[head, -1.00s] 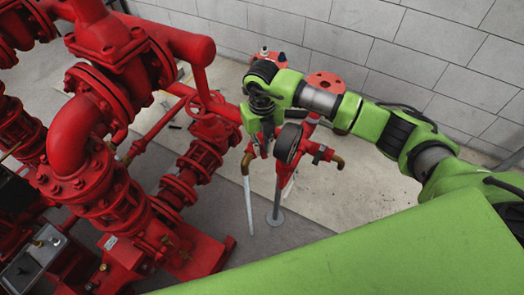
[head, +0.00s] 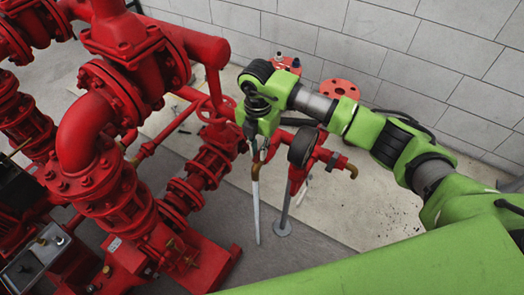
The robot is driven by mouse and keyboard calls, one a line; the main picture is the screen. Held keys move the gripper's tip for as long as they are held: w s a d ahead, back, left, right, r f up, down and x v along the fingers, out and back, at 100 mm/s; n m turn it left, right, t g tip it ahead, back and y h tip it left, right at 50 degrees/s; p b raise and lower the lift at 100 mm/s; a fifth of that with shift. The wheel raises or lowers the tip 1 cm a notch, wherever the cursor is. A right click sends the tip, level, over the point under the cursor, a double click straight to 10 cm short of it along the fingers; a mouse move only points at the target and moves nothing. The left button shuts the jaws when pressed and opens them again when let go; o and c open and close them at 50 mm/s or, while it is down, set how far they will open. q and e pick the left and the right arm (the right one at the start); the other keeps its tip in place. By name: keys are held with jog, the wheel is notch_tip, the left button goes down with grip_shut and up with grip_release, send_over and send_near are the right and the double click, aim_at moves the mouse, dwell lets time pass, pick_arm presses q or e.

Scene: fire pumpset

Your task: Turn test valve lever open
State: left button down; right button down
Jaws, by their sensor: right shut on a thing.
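My right gripper (head: 260,152) is at the left end of a red test header, beside the handwheel valve. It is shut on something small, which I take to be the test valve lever. The wrist and fingers hide most of the lever, so its angle cannot be told. A brass outlet elbow (head: 256,172) points down just below the fingers. A pale narrow strip (head: 257,215) runs down from it; I cannot tell whether it is water or a pipe. My left gripper is not in view.
A dark round gauge (head: 302,147) stands close right of the gripper. A second brass outlet (head: 352,170) sits farther right. A red handwheel (head: 215,110) and large red pump piping (head: 95,140) crowd the left. A block wall (head: 400,60) stands behind; the right floor is clear.

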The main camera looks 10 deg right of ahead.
aim_at(257, 154)
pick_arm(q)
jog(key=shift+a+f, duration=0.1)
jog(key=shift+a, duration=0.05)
pick_arm(e)
jog(key=shift+w+a+m, duration=0.15)
jog(key=shift+m, duration=0.35)
jog(key=c, duration=2)
grip_release()
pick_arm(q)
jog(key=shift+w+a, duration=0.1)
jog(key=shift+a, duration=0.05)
pick_arm(e)
notch_tip(257, 154, up, 12)
jog(key=shift+r, duration=0.1)
